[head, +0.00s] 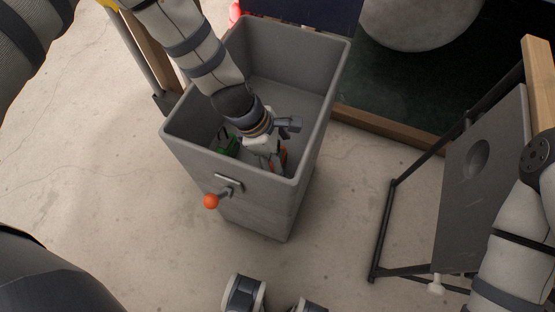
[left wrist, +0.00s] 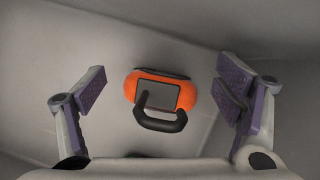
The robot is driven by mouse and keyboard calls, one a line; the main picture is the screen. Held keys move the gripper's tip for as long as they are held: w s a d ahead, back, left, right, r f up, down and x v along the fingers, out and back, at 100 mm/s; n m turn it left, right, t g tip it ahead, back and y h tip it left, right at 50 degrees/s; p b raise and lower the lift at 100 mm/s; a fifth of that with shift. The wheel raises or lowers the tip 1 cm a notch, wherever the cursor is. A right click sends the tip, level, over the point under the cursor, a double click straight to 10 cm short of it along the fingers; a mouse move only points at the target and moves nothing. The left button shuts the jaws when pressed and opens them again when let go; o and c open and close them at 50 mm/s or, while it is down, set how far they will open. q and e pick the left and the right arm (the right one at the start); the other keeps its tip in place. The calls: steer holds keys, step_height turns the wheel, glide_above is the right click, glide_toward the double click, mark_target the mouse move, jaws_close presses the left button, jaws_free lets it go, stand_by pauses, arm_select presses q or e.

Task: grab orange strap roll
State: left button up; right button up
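The orange strap roll (left wrist: 161,93) lies on the grey floor of the bin in the left wrist view, with a grey square face and a black handle loop. In the head view only a small orange part of it (head: 283,155) shows beside my fingers. My left gripper (head: 280,144) reaches down into the tall grey bin (head: 306,92). In the left wrist view its two fingers (left wrist: 165,90) are spread wide, one on each side of the roll, with clear gaps and nothing held. My right arm shows at the right edge, but its gripper is not visible.
A green object (head: 228,144) lies in the bin left of my gripper. The bin's walls surround my left wrist, and a lever with an orange knob (head: 211,201) sticks out in front. A dark folding frame with a grey panel (head: 481,165) stands at the right. Concrete floor between is clear.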

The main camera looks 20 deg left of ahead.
arm_select(q)
steer(key=c, duration=1)
